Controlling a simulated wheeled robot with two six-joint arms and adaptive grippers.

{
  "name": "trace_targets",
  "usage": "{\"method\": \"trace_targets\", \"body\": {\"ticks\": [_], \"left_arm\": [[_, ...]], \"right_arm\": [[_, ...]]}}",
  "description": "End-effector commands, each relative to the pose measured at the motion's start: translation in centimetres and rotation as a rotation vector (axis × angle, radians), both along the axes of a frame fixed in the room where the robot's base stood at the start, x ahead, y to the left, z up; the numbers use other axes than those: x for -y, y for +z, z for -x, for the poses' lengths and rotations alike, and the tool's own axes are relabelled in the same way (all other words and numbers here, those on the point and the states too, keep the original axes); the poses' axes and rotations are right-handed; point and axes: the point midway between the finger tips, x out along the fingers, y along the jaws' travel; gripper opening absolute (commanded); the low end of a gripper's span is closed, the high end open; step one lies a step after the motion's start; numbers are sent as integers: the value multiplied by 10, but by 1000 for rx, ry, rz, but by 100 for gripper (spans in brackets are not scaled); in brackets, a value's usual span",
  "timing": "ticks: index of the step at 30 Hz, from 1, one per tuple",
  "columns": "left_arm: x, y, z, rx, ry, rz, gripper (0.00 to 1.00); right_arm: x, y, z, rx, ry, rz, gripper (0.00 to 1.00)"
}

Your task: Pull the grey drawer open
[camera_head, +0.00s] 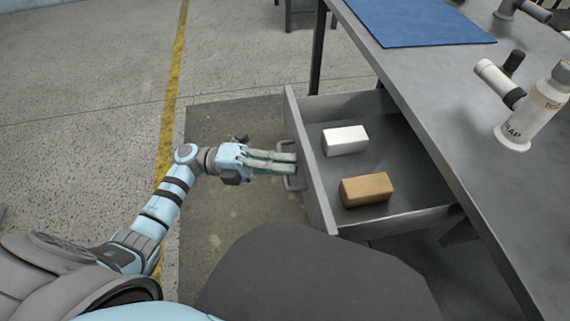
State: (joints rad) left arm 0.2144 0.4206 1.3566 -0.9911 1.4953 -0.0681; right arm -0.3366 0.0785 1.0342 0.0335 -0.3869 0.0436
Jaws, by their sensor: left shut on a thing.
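The grey drawer (315,190) stands pulled out from under the grey table, and its inside shows from above. My left gripper (294,163) is shut on the drawer's metal handle (291,183), on the outer side of the drawer front. A white block (345,140) and a brown block (367,190) lie apart on the drawer floor. My right gripper is not in view.
The grey table (440,110) runs along the right side. A blue mat (420,20) and a white bottle (535,105) are on its top. The concrete floor (90,110) at the left is clear, with a yellow line (172,95) on it.

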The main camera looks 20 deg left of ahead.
Motion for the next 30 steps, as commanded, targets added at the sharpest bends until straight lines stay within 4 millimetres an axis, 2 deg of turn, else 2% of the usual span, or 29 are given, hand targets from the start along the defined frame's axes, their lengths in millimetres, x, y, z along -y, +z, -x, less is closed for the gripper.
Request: {"method": "trace_targets", "body": {"ticks": [3,4,5,13,16,20,27,30], "left_arm": [[1,-2,1,-2,-3,-5,0],[1,-3,1,-2,-3,-5,13],[1,-3,1,-2,-3,-5,18],[0,-1,0,-1,-2,-2,18],[-6,-2,1,-2,-1,-3,18],[-32,-7,5,-5,0,-6,18],[-95,-18,15,-3,1,-4,18],[-110,-21,17,-2,-1,-4,18]], "right_arm": [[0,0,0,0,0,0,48],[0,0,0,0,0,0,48],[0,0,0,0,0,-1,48],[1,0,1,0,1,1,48],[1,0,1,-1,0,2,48],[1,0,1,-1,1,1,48],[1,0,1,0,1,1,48],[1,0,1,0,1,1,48]]}}
